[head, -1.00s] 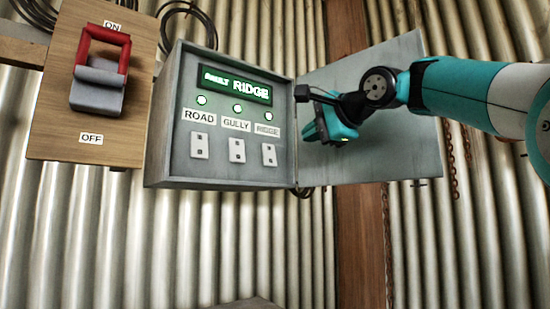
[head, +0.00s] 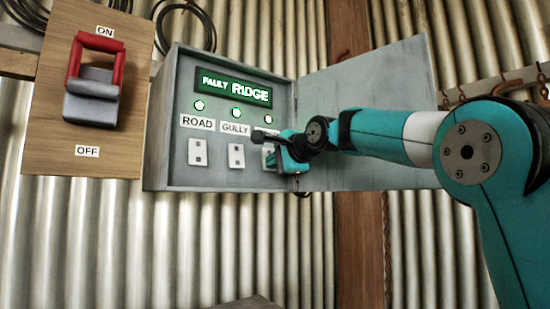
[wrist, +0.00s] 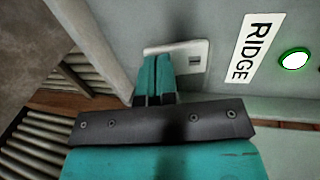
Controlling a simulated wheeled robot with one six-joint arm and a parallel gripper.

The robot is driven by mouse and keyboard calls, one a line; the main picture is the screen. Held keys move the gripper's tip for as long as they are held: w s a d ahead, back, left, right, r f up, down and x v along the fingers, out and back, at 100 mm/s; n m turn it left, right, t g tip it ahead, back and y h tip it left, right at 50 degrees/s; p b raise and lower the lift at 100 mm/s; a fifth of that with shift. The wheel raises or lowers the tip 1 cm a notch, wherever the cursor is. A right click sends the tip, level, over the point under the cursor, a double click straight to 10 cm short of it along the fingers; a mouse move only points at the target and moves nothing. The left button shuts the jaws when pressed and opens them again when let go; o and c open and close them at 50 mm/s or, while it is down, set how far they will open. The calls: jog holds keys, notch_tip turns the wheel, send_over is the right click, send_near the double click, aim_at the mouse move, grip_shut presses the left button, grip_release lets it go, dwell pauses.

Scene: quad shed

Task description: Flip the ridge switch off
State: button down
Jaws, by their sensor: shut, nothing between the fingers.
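The ridge switch (wrist: 190,58) is a pale plate beside the RIDGE label (wrist: 243,48) in the wrist view. My gripper (wrist: 155,62) is shut and empty, its fingertips over the plate and hiding its middle, so the lever's position does not show. I cannot tell whether the tips touch it. In the head view my gripper (head: 278,152) covers most of the ridge switch, at the right of the grey box (head: 215,183).
The road switch (head: 197,152) and gully switch (head: 236,155) sit left of my gripper. The box door (head: 395,85) stands open on the right, behind my arm. A red-handled lever (head: 95,75) on a wooden board is further left, up at ON.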

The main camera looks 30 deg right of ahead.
jog(key=shift+f, duration=0.1)
jog(key=s+d+f+b, duration=0.2)
jog(key=s+b, duration=0.6)
jog(key=s, duration=0.5)
jog(key=shift+f+t, duration=0.4)
jog(key=shift+f, duration=0.15)
jog(key=s+a+f+n+g+y, duration=0.1)
jog(key=s+a+f+n+g, duration=0.3)
jog(key=f, duration=0.5)
jog(key=s+a+f+n+g+y, duration=0.1)
jog(key=a+f+n+g, duration=0.1)
jog(key=a+f+n, duration=0.35)
jog(key=s+a+f+n+g+y, duration=0.1)
jog(key=s+a+f+n+g, duration=0.35)
jog(key=f, duration=0.75)
jog(key=s+a+f+n+g, duration=0.2)
jog(key=s+f+n, duration=0.2)
jog(key=s+f, duration=0.4)
jog(key=s+a+f+n+g+h, duration=0.1)
jog(key=s+a+f+n+g, duration=0.2)
jog(key=s+f+n, duration=0.2)
jog(key=s+f, duration=0.2)
jog(key=s, duration=0.1)
jog(key=shift+s+f+g, duration=0.3)
jog(key=shift+f+g, duration=0.05)
